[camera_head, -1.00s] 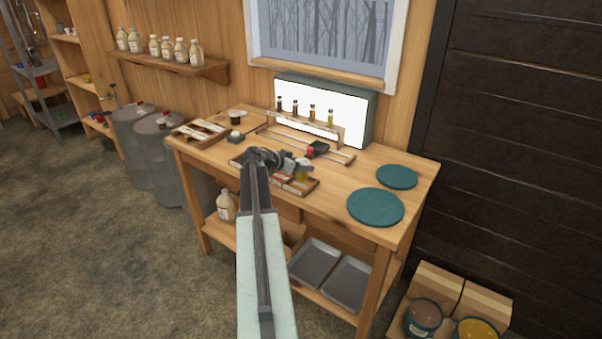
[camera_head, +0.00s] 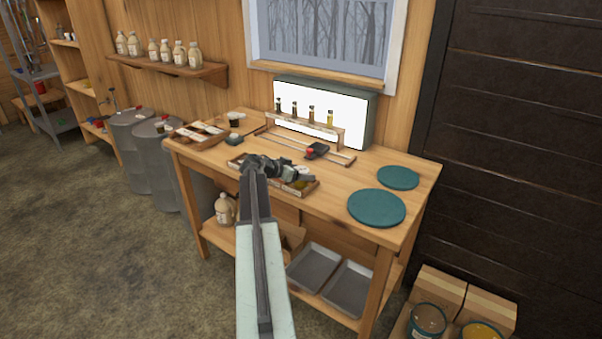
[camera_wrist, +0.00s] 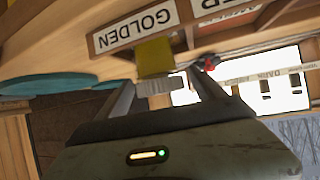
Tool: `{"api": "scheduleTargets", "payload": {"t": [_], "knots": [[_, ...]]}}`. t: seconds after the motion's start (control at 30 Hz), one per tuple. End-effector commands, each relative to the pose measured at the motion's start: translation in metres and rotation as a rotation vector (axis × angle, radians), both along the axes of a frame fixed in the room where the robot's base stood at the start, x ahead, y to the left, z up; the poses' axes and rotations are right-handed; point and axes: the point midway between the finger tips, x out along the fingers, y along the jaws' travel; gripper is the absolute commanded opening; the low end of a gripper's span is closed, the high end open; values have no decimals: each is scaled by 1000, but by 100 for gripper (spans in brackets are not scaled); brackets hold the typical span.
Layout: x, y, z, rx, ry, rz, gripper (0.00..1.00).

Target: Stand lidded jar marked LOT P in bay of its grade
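A jar of golden-yellow syrup (camera_wrist: 155,58) with a pale lid (camera_wrist: 160,88) is between the fingers of my gripper (camera_wrist: 162,80) in the wrist view. The jar is at the wooden grade tray (camera_wrist: 190,32), by the label GOLDEN (camera_wrist: 136,26). A strip of bright background shows between the lid and the right finger; I cannot tell whether the fingers press on the jar. In the head view my gripper (camera_head: 302,178) is low over the tray (camera_head: 312,187) and partly hides the jar. No LOT P mark is readable.
A rack of sample bottles (camera_head: 312,120) stands at the back of the bench before a lit panel (camera_head: 350,112). A black item with a red part (camera_head: 317,151) lies behind the tray. Two teal discs (camera_head: 376,207) lie at right. Another wooden tray (camera_head: 198,134) is at left.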

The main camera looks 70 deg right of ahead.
Motion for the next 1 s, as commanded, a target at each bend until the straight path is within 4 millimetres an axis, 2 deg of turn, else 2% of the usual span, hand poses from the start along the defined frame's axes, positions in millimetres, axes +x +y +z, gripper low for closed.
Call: {"api": "scheduleTargets", "payload": {"t": [0.27, 0.7, 0.83, 1.0], "knots": [[0, 0, 6, 0, 0, 0, 78], [38, 78, 55, 0, -1, 3, 78], [44, 91, 61, 0, 0, 1, 78], [47, 96, 61, 0, 0, 1, 78]]}}
